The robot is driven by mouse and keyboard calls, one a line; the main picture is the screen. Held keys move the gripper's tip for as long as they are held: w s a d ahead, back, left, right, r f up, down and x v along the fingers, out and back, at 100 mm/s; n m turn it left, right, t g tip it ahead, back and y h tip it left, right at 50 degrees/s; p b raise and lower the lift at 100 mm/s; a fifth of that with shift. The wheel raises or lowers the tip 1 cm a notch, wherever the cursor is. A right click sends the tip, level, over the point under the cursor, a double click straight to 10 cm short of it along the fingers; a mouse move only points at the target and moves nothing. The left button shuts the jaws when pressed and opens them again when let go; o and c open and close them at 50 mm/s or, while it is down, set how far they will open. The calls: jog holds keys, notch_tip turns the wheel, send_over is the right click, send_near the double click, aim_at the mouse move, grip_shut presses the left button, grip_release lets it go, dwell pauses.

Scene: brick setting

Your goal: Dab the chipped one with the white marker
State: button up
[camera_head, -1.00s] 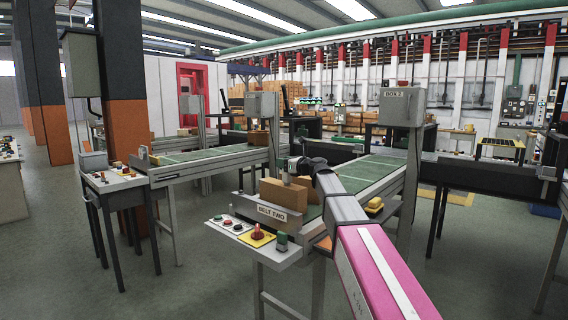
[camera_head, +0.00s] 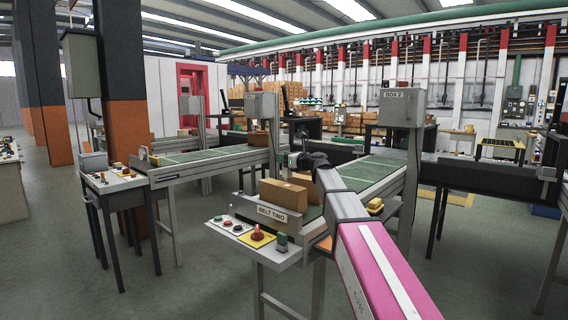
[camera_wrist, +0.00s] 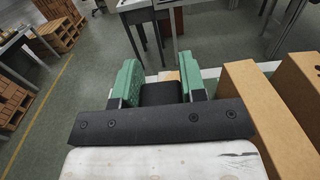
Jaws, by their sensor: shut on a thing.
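Two brown bricks stand side by side at the near end of belt two: a front brick (camera_head: 283,194) and a rear brick (camera_head: 306,183). In the wrist view they are at the right, one nearer (camera_wrist: 262,112) and one farther (camera_wrist: 302,88). I cannot tell which is chipped. My gripper (camera_head: 291,160) is above the bricks in the head view; its green fingers (camera_wrist: 162,78) are to the left of them in the wrist view. It is shut on a small pale thing (camera_wrist: 169,75), probably the white marker, mostly hidden by the fingers and black palm.
A panel with buttons and a red knob (camera_head: 257,234) juts out at the near end of belt two. A yellow object (camera_head: 375,205) sits at the belt's right side. A grey post with a box (camera_head: 402,107) stands at the right. The green belt (camera_head: 372,172) beyond is clear.

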jog(key=shift+r, duration=2.4)
